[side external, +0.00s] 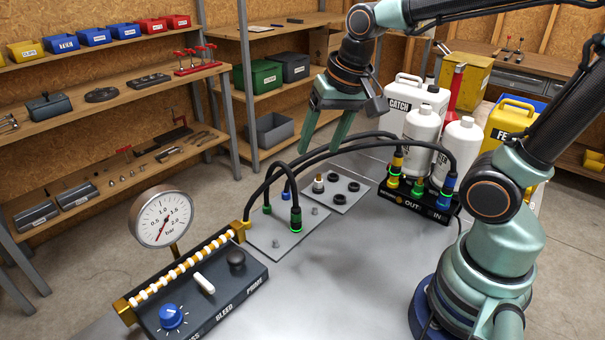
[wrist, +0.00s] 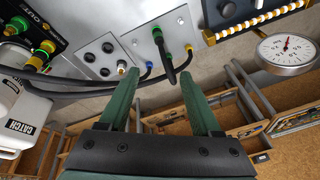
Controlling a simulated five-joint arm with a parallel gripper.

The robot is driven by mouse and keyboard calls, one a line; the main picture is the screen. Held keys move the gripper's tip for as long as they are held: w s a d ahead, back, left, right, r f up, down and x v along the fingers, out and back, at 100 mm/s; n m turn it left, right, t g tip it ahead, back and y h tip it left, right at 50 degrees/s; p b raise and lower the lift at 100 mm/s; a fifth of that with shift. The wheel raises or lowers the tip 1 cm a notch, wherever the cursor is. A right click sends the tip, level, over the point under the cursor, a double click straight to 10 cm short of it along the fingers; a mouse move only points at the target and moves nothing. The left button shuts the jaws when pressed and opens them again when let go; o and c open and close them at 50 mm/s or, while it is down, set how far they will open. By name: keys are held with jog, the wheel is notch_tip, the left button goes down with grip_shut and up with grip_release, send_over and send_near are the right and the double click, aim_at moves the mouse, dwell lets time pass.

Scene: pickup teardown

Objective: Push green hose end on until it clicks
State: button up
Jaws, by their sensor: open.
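A black hose end with a lit green ring (side external: 296,220) stands upright on the grey metal plate (side external: 262,238). A second green fitting (side external: 267,209) sits to its left, and a blue one (side external: 287,195) is behind. In the wrist view, green shows at a fitting (wrist: 157,34) with a black hose rising from it. I cannot tell whether the hose end is fully seated. On the black OUT/IN block (side external: 412,202), a green-marked fitting (side external: 418,188) sits between yellow and blue hose ends. My gripper (side external: 318,148) is open and empty, above and behind the plates, apart from the hoses.
Black hoses arc from the block to the plate below my gripper. White bottles (side external: 421,135) and a CATCH can (side external: 405,95) stand right of it. A pressure gauge (side external: 162,218) and control box (side external: 205,300) stand at front left. The front bench (side external: 330,290) is clear.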

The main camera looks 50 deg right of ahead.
aim_at(296, 208)
jog(key=w+f+m+g, duration=0.1)
jog(key=w+f+m, duration=0.1)
jog(key=f+m, duration=0.2)
jog(key=w+f+m+g, duration=0.1)
jog(key=f+m, duration=0.3)
jog(key=f, duration=0.6)
jog(key=w+f+m+g, duration=0.1)
jog(key=w+f+m, duration=0.2)
jog(key=f, duration=0.3)
jog(key=shift+w+f+m+g, duration=0.1)
jog(key=shift+f+m+g, duration=0.3)
jog(key=shift+m, duration=0.2)
grip_shut()
